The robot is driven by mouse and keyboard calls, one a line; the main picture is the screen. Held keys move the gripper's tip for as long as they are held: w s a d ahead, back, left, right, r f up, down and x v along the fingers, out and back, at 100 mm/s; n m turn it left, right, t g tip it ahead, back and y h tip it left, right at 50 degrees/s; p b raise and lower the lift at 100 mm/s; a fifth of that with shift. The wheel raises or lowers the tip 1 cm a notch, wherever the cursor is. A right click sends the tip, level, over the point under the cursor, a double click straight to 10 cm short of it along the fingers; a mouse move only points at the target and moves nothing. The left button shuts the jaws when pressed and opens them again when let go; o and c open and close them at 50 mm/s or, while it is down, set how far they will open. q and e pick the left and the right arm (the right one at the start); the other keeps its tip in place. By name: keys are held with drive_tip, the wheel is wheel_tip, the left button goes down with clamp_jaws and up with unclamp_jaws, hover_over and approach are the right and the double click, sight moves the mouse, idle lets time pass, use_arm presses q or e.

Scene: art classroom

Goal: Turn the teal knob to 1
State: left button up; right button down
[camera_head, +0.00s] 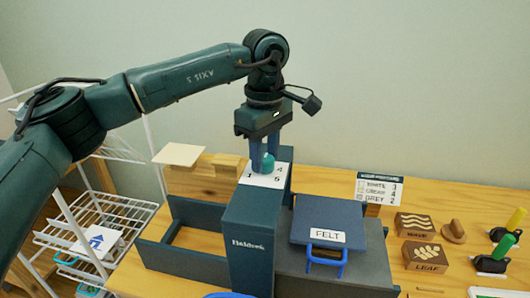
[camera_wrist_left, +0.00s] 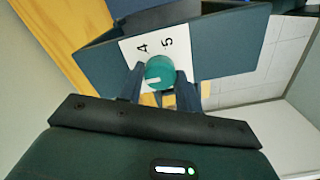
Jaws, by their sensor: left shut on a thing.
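The teal knob (camera_head: 265,164) sits on a white number plate (camera_head: 281,175) on top of a dark blue-green box marked Fieldwork (camera_head: 249,243). My left gripper (camera_head: 262,158) points down from above, shut on the knob with a finger on either side. In the left wrist view the knob (camera_wrist_left: 160,71) shows between the fingertips (camera_wrist_left: 159,76), with a white mark on its face towards the lower edge. The numbers 4 and 5 on the plate (camera_wrist_left: 130,50) are clear there; in the head view a 1 also shows at the left. The other numbers are hidden.
A blue FELT lid (camera_head: 320,222) with a blue handle is right of the box. A sign (camera_head: 379,188) reads white 3, cream 4, grey 2. WAVE (camera_head: 415,225) and LEAF (camera_head: 426,256) blocks lie further right. A white wire rack (camera_head: 100,215) stands left.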

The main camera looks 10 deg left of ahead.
use_arm(q)
drive_tip(key=shift+c, duration=1)
